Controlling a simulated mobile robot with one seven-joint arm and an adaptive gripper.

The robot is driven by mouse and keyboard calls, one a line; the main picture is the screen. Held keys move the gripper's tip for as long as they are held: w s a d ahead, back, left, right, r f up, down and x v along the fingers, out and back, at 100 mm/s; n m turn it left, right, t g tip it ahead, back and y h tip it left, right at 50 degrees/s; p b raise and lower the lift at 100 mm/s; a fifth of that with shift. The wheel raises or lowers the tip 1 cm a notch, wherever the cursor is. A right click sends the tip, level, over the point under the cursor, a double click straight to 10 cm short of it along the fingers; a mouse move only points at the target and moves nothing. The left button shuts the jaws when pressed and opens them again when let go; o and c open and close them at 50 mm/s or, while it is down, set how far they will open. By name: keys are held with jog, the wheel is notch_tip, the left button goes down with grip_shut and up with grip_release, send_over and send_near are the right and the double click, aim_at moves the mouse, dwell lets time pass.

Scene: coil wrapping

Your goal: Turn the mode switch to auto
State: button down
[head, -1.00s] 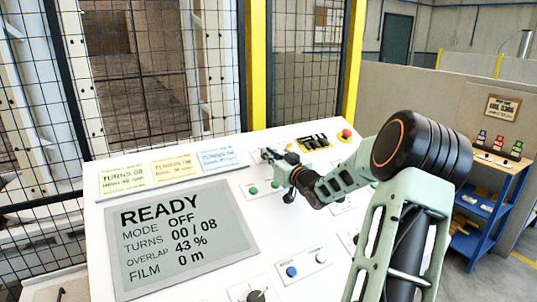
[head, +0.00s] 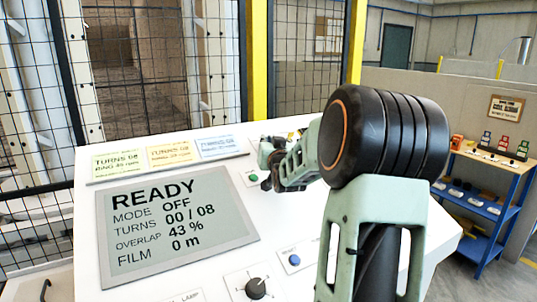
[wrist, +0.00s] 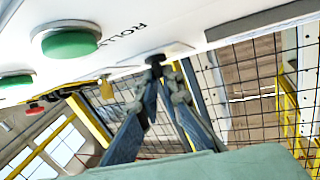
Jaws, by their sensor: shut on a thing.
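The panel display (head: 177,232) reads READY, MODE OFF, turns 00 / 08. My gripper (head: 268,152) is at the upper part of the white control panel, just right of the message cards, mostly hidden behind my arm in the head view. In the wrist view my gripper (wrist: 158,68) has its two fingertips together on a small black knob (wrist: 155,59) at the panel face. A label starting with "ROLL" lies beside it. I cannot read a mode label or see the knob's pointer.
Green buttons show near the gripper in the wrist view (wrist: 70,43) and in the head view (head: 252,178). A black rotary knob (head: 255,288) and a blue button (head: 294,260) sit lower. Mesh fence (head: 150,75) stands behind; a blue shelf (head: 490,200) is at right.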

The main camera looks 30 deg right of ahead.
jog(key=shift+w+a+m+g+h+b, duration=0.1)
jog(key=shift+a+m+g+h+b, duration=0.15)
jog(key=shift+m+h+b, duration=0.2)
jog(key=shift+w+a+m+g+h+b, duration=0.1)
jog(key=shift+m+g+h+b, duration=0.15)
jog(key=shift+m+h+b, duration=0.15)
jog(key=shift+r+m+g+h+p, duration=0.15)
jog(key=shift+m+g+h+p, duration=0.25)
jog(key=shift+m, duration=0.25)
jog(key=m+g+h+p, duration=0.1)
jog(key=m+h+p, duration=0.1)
jog(key=p, duration=0.1)
jog(key=shift+r+g, duration=0.15)
jog(key=shift+g, duration=0.25)
jog(key=shift+m+g+h+p, duration=0.25)
jog(key=shift+m+g+p, duration=0.25)
jog(key=shift+m+p, duration=0.35)
jog(key=c, duration=2.1)
grip_release()
jog(key=shift+f, duration=0.2)
jog(key=v, duration=1.2)
